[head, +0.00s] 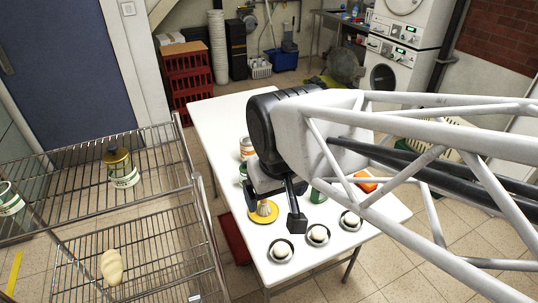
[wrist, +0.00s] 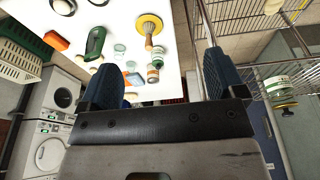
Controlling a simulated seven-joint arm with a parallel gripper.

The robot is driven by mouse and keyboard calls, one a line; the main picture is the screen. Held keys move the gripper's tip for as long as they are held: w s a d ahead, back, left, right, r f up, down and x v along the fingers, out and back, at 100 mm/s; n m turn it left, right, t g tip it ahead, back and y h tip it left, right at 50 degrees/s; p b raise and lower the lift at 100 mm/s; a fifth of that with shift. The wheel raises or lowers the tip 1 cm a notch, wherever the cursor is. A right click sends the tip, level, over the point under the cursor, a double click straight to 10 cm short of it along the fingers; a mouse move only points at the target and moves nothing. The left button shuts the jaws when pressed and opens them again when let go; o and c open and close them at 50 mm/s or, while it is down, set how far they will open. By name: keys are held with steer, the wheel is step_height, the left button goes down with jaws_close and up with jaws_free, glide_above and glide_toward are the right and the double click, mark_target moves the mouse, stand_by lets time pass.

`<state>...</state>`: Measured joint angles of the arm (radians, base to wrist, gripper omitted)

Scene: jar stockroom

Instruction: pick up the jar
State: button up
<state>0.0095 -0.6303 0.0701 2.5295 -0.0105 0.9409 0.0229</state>
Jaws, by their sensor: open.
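A glass jar (head: 121,168) with a gold lid and a green-and-white label stands upright on the wire rack at the left; it also shows in the wrist view (wrist: 280,90) at the right. A second, similar jar (head: 8,200) is cut off at the left edge. On the white table, an orange-and-white labelled container (head: 247,147) stands partly behind my arm. My gripper (head: 279,205) is open and empty above the table, near a yellow dish (head: 262,215) with a brush. In the wrist view my gripper (wrist: 162,62) has its fingers spread, with the rack jar outside them.
The wire rack (head: 95,210) has metal rails and a bread loaf (head: 112,266) on its lower shelf. A floor gap separates rack and table.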

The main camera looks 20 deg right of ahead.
steer(key=w+d+f+m, duration=0.3)
steer(key=w+d+m, duration=0.1)
steer(key=w, duration=0.4)
steer(key=w+d+f+m+g, duration=0.1)
steer(key=w+d+f+m, duration=0.15)
steer(key=w, duration=0.45)
steer(key=w+d+f+m, duration=0.3)
steer(key=w+d+m, duration=0.15)
steer(key=w, duration=0.35)
steer(key=w+d+f+m, duration=0.4)
steer(key=w+d+f, duration=0.2)
steer(key=f, duration=0.3)
steer(key=w+d+f+m+g, duration=0.1)
steer(key=w+d+f+m, duration=0.4)
steer(key=d+f, duration=0.4)
steer(key=shift+w+d+f+g, duration=0.3)
steer(key=shift+w+f, duration=0.4)
steer(key=shift+f, duration=0.1)
steer(key=shift+f, duration=0.1)
steer(key=shift+f, duration=1.15)
steer(key=shift+f, duration=0.15)
